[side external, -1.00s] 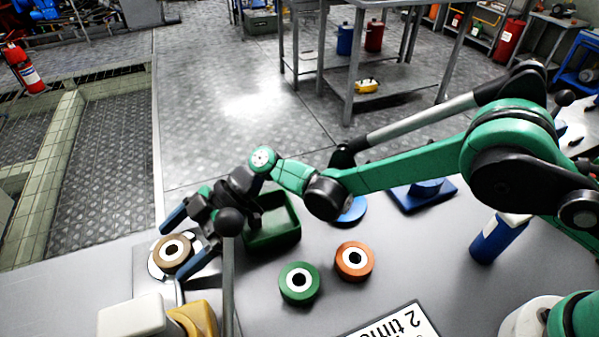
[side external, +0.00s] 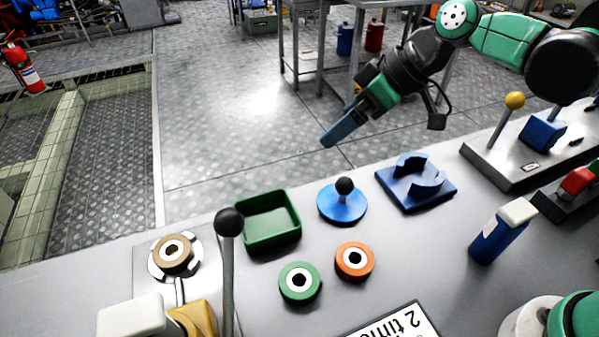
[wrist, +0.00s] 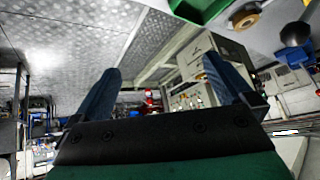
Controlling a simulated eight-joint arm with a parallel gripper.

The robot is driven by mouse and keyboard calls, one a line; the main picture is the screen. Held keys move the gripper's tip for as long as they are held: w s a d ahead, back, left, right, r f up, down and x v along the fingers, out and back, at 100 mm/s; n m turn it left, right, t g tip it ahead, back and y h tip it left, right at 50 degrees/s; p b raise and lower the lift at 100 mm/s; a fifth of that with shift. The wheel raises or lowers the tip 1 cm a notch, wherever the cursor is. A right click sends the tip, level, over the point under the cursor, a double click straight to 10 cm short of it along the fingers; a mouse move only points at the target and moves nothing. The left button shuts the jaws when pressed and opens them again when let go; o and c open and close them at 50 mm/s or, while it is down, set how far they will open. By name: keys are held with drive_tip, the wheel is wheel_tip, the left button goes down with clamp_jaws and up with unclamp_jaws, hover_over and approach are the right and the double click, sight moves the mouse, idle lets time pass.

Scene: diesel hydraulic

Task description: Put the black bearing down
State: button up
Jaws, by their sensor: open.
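My gripper (side external: 328,141) is raised above the far edge of the table, empty, pointing down and left. In the wrist view its two blue fingers stand wide apart with nothing between the fingertips (wrist: 162,78). A tan-brown bearing (side external: 164,262) with a white inner ring and dark hole sits on a round metal seat at the left; it also shows in the wrist view (wrist: 246,21). A green bearing (side external: 288,289) and an orange bearing (side external: 341,268) lie on the table. I see no plainly black bearing.
A green tray (side external: 298,238) stands behind the green bearing. A blue disc with a black knob (side external: 345,211) and a blue cradle (side external: 440,197) are to its right. A lever with a black ball (side external: 229,222) rises near the tan-brown bearing.

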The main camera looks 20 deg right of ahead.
drive_tip(key=s+d+m+t+h, duration=0.2)
drive_tip(key=s+d+m+h, duration=0.3)
drive_tip(key=d, duration=0.8)
drive_tip(key=s+f+m, duration=0.1)
drive_tip(key=s+m, duration=0.1)
drive_tip(key=s, duration=0.1)
drive_tip(key=shift+s+d+m+t+h, duration=0.15)
drive_tip(key=shift+d+m+t+h, duration=0.15)
drive_tip(key=shift+m, duration=0.1)
drive_tip(key=shift+a, duration=0.1)
